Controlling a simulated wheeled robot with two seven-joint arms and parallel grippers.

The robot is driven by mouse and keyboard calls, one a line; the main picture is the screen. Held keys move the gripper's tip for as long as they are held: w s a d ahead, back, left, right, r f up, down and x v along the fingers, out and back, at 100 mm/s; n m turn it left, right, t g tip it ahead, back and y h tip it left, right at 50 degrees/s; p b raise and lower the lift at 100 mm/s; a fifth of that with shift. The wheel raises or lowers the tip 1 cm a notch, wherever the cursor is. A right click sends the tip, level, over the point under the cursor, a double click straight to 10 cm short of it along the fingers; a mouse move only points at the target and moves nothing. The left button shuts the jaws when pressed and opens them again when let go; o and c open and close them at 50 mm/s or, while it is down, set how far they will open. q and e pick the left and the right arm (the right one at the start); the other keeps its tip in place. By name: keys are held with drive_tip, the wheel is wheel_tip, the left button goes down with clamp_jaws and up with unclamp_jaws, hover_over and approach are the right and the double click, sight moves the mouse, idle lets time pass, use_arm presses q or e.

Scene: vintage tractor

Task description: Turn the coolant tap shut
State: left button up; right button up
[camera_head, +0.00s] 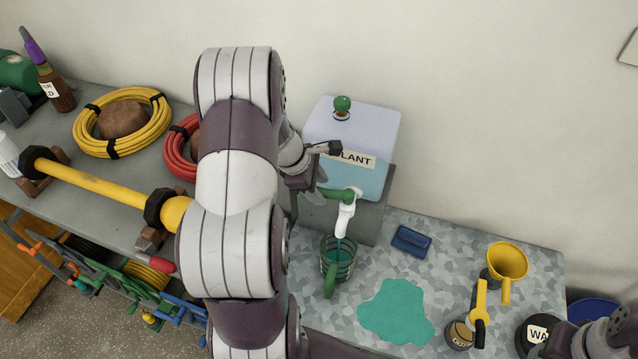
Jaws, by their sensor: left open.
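The coolant tank (378,133) is a pale box with teal liquid low inside and a partly hidden label ending in "LANT". Its white tap (346,213) sticks out at the front, with a green lever (337,195) pointing left. A thin teal stream appears to run from the spout into a ribbed measuring jug (338,268) below. My left gripper (327,172) is open at the tank's left front, with its fingers close to the lever's left end. I cannot tell whether they touch it. Part of my right arm shows at the bottom right corner; its fingers do not show.
A teal puddle (397,311) lies on the metal bench right of the jug. Hose coils (122,122) and a yellow bar (98,188) are left of my arm.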

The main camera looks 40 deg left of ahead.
use_arm(q)
drive_tip(key=shift+d+r, duration=0.1)
drive_tip(key=shift+d, duration=0.9)
drive_tip(key=shift+w+d, duration=0.1)
drive_tip(key=shift+w, duration=0.05)
drive_tip(key=shift+w+a, duration=0.1)
drive_tip(key=shift+a, duration=0.15)
drive_tip(key=shift+c, duration=1.2)
drive_tip(key=shift+a+f, duration=0.25)
drive_tip(key=shift+a, duration=0.05)
drive_tip(key=c, duration=0.5)
drive_tip(key=shift+a, duration=0.1)
clamp_jaws()
drive_tip(key=shift+r, duration=0.15)
drive_tip(key=shift+w+a+m+g+h, duration=0.2)
drive_tip(key=shift+w+m, duration=0.15)
drive_tip(key=shift+m, duration=0.35)
drive_tip(key=shift+w+a+m+g+h, duration=0.1)
drive_tip(key=shift+w+m+h, duration=0.15)
drive_tip(key=shift+m, duration=0.45)
use_arm(e)
drive_tip(key=shift+w+d, duration=0.15)
drive_tip(key=shift+d, duration=0.45)
use_arm(q)
drive_tip(key=shift+r, duration=0.1)
